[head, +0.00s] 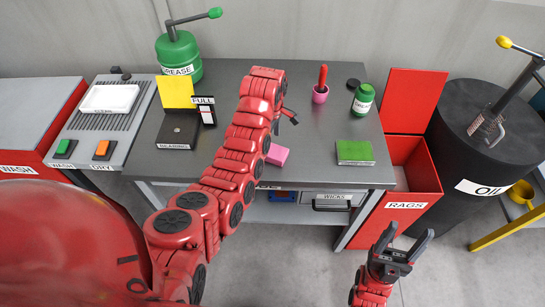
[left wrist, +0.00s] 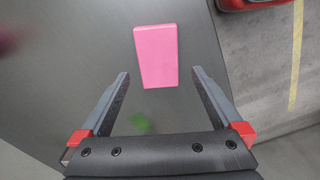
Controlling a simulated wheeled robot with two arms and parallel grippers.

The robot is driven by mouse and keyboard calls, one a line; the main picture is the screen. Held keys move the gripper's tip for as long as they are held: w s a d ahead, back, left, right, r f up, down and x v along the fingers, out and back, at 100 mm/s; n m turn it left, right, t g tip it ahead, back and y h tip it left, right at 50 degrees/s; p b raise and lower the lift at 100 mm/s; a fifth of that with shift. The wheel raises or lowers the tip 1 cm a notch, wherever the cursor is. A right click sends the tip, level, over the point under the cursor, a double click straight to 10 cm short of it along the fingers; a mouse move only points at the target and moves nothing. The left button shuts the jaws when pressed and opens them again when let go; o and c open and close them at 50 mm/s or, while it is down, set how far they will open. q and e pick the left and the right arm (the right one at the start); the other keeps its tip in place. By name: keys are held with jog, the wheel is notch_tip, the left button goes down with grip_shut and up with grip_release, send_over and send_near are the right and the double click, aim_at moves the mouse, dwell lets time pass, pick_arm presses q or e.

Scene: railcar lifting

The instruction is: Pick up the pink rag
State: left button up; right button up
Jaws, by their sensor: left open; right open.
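The pink rag (head: 277,155) is a small folded block lying on the dark grey table, right of my left arm in the head view. In the left wrist view the pink rag (left wrist: 156,55) lies ahead of the fingertips and between their lines, not touching them. My left gripper (left wrist: 158,75) is open and empty above the table. In the head view my left gripper (head: 288,115) is mostly hidden by its own arm. My right gripper (head: 392,246) is open and empty, low in front of the table at the right.
The table (head: 325,135) also holds a green block (head: 355,152), a green bottle (head: 363,99), a pink pot with red handle (head: 320,92), a grease can (head: 179,55) and a bearing box (head: 178,130). A red rags bin (head: 413,175) and oil drum (head: 480,150) stand right.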

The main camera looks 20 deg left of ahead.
aim_at(273, 150)
pick_arm(q)
jog(key=shift+f, duration=0.1)
jog(key=f+p, duration=0.3)
jog(key=f, duration=0.1)
jog(key=shift+d+p, duration=0.2)
jog(key=shift+p, duration=0.15)
jog(key=shift+w+f, duration=0.1)
jog(key=shift+f, duration=0.4)
jog(key=c, duration=1.3)
jog(key=shift+r, duration=0.15)
